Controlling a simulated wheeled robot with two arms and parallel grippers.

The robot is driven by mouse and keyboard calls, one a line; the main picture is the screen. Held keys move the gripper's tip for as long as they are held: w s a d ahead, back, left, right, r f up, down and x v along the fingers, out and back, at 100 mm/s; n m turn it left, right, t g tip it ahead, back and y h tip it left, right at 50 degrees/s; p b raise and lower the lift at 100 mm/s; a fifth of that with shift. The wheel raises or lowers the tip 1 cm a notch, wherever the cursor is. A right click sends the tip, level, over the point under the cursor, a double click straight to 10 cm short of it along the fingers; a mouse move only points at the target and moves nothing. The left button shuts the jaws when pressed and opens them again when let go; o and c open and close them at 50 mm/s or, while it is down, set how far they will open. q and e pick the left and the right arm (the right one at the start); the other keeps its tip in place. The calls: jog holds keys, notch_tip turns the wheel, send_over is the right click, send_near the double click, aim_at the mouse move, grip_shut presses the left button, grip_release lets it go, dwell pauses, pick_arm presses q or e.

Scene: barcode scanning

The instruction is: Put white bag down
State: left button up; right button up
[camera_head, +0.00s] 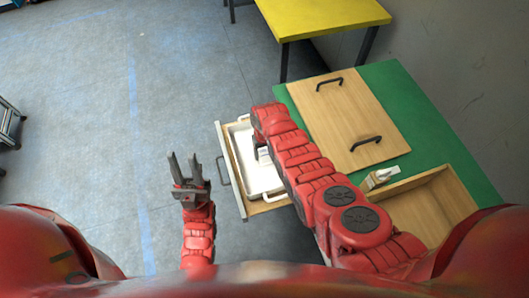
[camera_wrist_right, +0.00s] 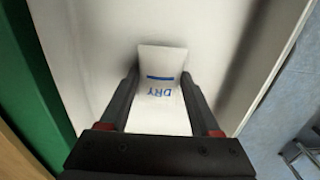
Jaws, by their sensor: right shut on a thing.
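The white bag (camera_wrist_right: 162,60), printed with blue "DRY" lettering and a blue bar, is between the fingers of my right gripper (camera_wrist_right: 160,90) in the right wrist view. My right gripper is shut on it, over the white tray (camera_wrist_right: 85,40). I cannot tell whether the bag touches the tray floor. In the head view the white tray (camera_head: 268,182) sits in a pulled-out wooden drawer (camera_head: 228,150), and my right arm hides much of it. My left gripper (camera_head: 183,163) is open and empty, left of the drawer above the floor.
A green table (camera_head: 392,82) carries a wooden board with two black handles (camera_head: 345,115). An open wooden box (camera_head: 440,205) and a small cream-coloured object (camera_head: 381,177) are at the right. A yellow table (camera_head: 325,15) stands behind.

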jog(key=shift+f, duration=0.15)
jog(key=o, duration=1.4)
jog(key=shift+c, duration=0.2)
